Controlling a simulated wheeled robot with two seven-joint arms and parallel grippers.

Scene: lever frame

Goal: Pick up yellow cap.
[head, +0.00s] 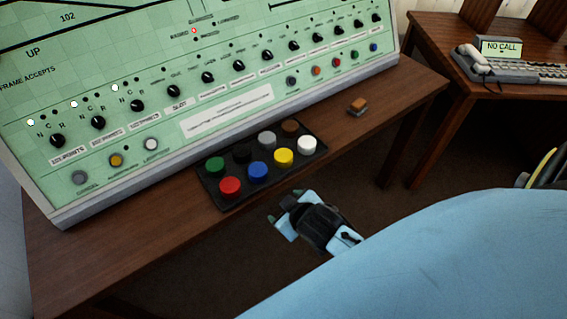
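The yellow cap (284,157) sits in the front row of a black tray (222,203) on the wooden desk. It stands between a blue cap (258,171) and a white cap (307,145). My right gripper (278,211) is in front of the desk's front edge, below and apart from the tray and the yellow cap. Its fingers are small and dark here, and I cannot tell whether they are open or shut. Nothing can be seen held in it. My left gripper is not in view.
Red (230,187), green (215,166), black, grey (267,140) and brown (290,127) caps share the tray. The green lever panel (225,105) rises close behind it. A small orange-brown block (357,105) lies on the desk to the right, with bare wood around it.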

